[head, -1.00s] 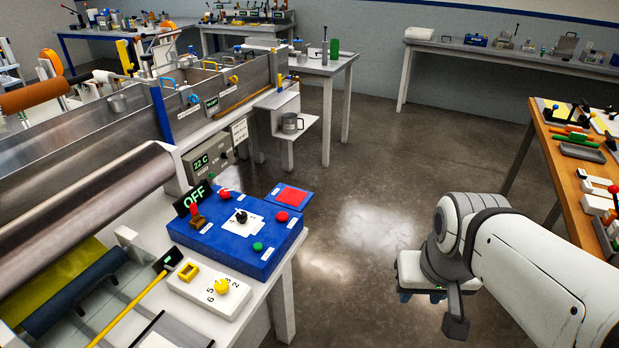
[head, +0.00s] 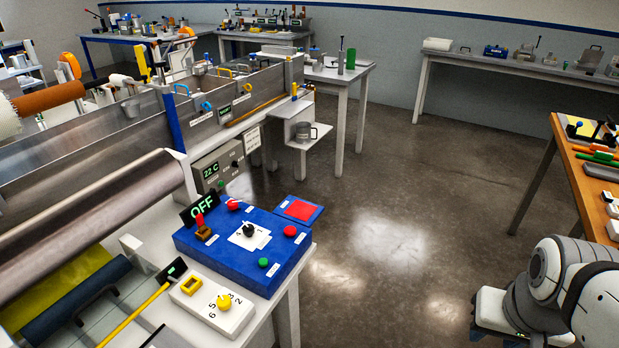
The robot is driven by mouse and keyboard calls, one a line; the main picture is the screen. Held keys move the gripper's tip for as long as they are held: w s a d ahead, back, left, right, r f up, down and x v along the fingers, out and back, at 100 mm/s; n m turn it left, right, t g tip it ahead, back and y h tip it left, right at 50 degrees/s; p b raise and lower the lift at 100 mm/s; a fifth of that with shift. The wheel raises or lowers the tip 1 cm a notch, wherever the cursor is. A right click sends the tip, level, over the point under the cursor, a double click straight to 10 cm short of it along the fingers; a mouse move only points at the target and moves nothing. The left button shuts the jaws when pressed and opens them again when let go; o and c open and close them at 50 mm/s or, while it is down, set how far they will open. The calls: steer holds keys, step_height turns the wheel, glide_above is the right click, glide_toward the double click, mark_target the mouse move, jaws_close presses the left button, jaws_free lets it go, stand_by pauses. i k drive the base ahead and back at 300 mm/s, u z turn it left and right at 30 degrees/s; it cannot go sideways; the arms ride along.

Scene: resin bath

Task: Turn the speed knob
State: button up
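A blue control panel (head: 240,250) sits on the table at lower left. A black knob (head: 249,230) stands on a white marked plate on its top. The labels are too small to read, so I cannot tell which knob is for speed. My gripper (head: 492,312) is at the lower right over the floor, well apart from both knobs. Its fingers are mostly hidden, and I cannot tell whether they are open or shut.
On the panel are a red-handled lever (head: 201,226), red buttons (head: 290,231) and a green button (head: 263,263). A sign reading OFF (head: 202,207) stands behind. A metal roller (head: 95,205) lies left. Open floor (head: 390,240) separates the panel from a wooden bench (head: 572,175) at right.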

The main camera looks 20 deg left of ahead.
mark_target(249, 230)
steer(key=u, duration=0.2)
steer(key=i, duration=1.35)
steer(key=u, duration=1.1)
steer(key=i, duration=0.6)
steer(key=u, duration=0.25)
steer(key=k, duration=0.85)
steer(key=u, duration=0.15)
steer(key=i, duration=0.85)
